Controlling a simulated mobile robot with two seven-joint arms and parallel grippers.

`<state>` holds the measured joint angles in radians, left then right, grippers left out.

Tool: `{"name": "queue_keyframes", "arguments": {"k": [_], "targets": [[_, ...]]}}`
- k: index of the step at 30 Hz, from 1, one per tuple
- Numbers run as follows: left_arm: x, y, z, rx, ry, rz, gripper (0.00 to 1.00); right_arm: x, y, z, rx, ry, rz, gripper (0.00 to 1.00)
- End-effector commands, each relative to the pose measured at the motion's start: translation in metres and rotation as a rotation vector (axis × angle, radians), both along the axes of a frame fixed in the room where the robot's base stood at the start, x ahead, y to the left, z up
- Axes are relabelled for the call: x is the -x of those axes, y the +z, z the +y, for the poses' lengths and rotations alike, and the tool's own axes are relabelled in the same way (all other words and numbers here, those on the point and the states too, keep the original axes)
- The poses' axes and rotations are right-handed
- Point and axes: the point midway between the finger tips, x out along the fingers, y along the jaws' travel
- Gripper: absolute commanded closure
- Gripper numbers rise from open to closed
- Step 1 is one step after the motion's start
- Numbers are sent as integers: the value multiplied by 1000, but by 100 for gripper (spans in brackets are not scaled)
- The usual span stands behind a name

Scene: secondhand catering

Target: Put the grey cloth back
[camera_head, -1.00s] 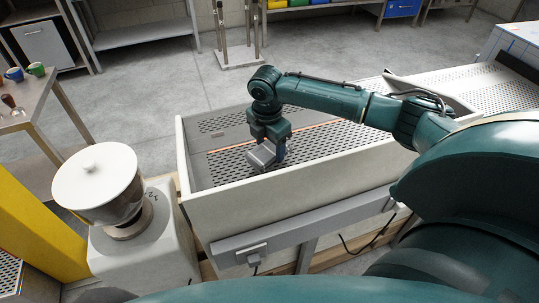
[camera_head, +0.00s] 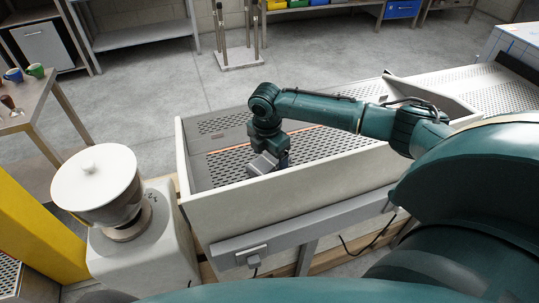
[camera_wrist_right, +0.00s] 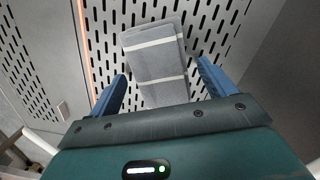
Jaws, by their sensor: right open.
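The grey cloth (camera_wrist_right: 158,62) is folded, with pale stripes across it, and lies on the perforated floor of the tray in the right wrist view. My right gripper (camera_wrist_right: 162,76) is open, with its blue fingers on either side of the cloth's near part. The cloth's near end is hidden behind the gripper body. In the head view the right gripper (camera_head: 282,160) is low inside the pale-walled tray (camera_head: 300,196). My left gripper is not in view.
A grinder with a white-lidded hopper (camera_head: 97,175) stands just left of the tray. A raised pale divider (camera_head: 425,92) stands at the tray's right end. The perforated floor (camera_head: 225,170) left of the gripper is clear. A side table (camera_head: 30,100) with cups is at far left.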

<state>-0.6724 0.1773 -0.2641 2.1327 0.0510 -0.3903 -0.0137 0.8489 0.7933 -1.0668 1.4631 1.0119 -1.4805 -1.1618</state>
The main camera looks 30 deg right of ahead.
Motion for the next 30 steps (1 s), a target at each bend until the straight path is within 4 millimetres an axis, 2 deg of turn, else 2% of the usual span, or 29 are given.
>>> {"name": "queue_keyframes", "arguments": {"k": [4, 8, 15, 21, 25, 30], "targets": [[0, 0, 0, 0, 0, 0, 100, 0, 3, 0, 0, 0, -1, 17], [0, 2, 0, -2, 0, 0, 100, 0, 19, 1, -1, 0, -3, 17], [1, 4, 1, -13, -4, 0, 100, 1, 70, 5, -2, 0, -5, 17], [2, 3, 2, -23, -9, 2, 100, 3, 105, 8, -1, 0, -3, 17], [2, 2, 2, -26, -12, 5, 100, 4, 117, 8, 0, -1, -1, 17], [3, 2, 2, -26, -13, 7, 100, 4, 121, 9, -1, -1, 0, 17]]}}
